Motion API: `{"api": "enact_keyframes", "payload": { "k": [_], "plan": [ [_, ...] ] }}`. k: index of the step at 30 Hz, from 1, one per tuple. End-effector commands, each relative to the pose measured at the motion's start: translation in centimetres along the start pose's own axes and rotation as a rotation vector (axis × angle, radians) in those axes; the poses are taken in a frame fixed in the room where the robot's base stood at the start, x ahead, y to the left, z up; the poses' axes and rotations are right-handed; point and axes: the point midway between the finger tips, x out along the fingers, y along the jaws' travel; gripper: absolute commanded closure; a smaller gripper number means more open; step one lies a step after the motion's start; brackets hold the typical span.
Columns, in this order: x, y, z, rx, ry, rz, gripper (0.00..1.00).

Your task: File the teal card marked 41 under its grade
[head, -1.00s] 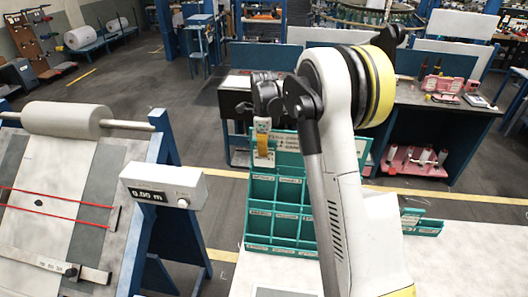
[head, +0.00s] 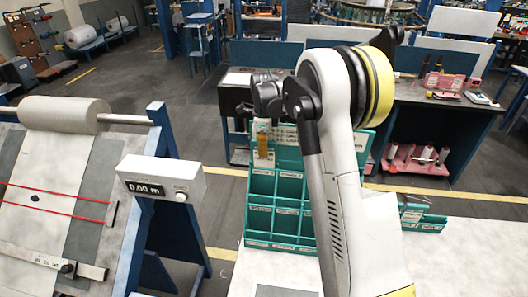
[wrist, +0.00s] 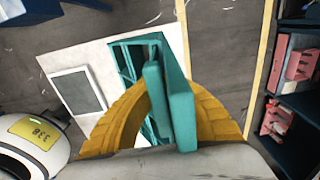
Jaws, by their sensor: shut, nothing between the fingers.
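The teal rack (head: 248,232) stands on the white table, with several labelled compartments in rows; the print is too small to read. It also shows from above in the wrist view (wrist: 122,62). My gripper (head: 263,150) points down at the rack's upper left, its yellow fingers closed. In the wrist view the fingers flank a narrow teal upright piece (wrist: 180,100); I cannot tell what it belongs to. No teal card marked 41 can be made out. My arm hides the rack's right side.
A low teal tray (head: 428,227) with labels lies right of my arm. A grey panel (wrist: 78,90) lies on the white table (wrist: 55,62). A meter box (head: 160,180) on a blue-framed roll stand is at left. A dark bench (head: 440,115) stands behind.

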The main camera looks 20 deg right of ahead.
Motion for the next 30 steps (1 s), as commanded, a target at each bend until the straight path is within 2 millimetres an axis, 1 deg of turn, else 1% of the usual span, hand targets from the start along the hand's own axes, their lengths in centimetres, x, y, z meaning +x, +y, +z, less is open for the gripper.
{"api": "enact_keyframes", "payload": {
  "k": [1, 8, 9, 11, 12, 21, 23, 26, 29, 30],
  "plan": [
    [0.5, 0.0, 0.0, 0.0, 0.0, 0.0, 1.0],
    [1.6, 0.0, 0.0, 0.0, 0.0, 0.0, 1.0],
    [1.5, 0.0, 0.0, 0.0, 0.0, 0.0, 0.93],
    [1.4, 0.0, 0.0, 0.0, 0.0, 0.0, 0.75],
    [1.4, 0.0, 0.0, 0.0, 0.0, 0.0, 0.69],
    [1.3, 0.0, 0.0, 0.0, 0.0, 0.0, 0.69],
    [0.9, 0.0, 0.0, 0.0, 0.0, 0.0, 0.69],
    [-0.4, 0.0, 0.0, 0.0, 0.0, 0.0, 0.69],
    [-2.5, 0.0, 0.0, 0.0, 0.0, 0.0, 0.69],
    [-3.5, 0.1, 0.0, 0.0, 0.0, 0.0, 0.69]
  ]
}}
